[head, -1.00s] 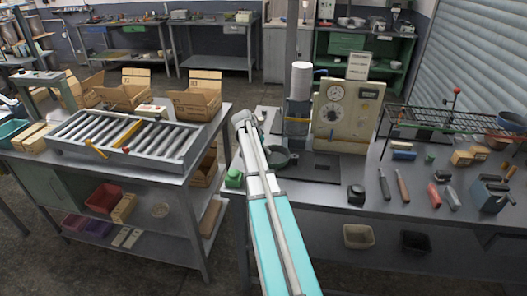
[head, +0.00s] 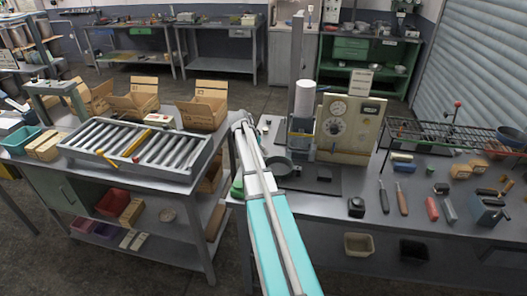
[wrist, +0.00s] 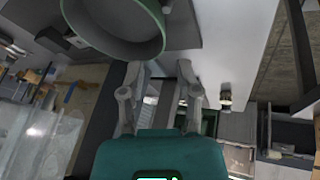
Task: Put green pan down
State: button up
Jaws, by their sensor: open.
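The green pan (head: 281,167) shows in the head view as a dark round shape just right of my arm, at the left side of the bench with the dial machine. In the wrist view the green pan (wrist: 120,25) fills the upper left, with its rounded green rim close to the camera. My gripper (wrist: 159,70) is open, its two fingers apart just below the pan's rim in that picture. Nothing is clearly held between the fingers. In the head view the gripper is hidden by my arm. The pan's handle and its contact with the bench cannot be made out.
A dial machine (head: 349,128) and a white cylinder (head: 305,97) stand right of the pan. A small green object (head: 237,188) sits at the bench's left edge. A roller tray (head: 140,142) is on the left table. Hand tools lie on the bench's right.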

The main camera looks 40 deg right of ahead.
jog(key=shift+p+v, duration=1.75)
jog(key=shift+v, duration=0.6)
jog(key=shift+d, duration=0.1)
jog(key=s+a+n+y, duration=0.1)
jog(key=s+a+n, duration=0.3)
jog(key=a, duration=0.8)
jog(key=s+a+f+n+y, duration=0.1)
jog(key=s+a+n, duration=0.4)
jog(key=a, duration=0.8)
jog(key=s+a+f+n+t+y, duration=0.1)
jog(key=s+a+n+y, duration=0.2)
jog(key=s+a, duration=0.6)
jog(key=a+n, duration=0.1)
jog(key=a, duration=0.3)
jog(key=shift+n, duration=0.4)
jog(key=shift+s, duration=0.1)
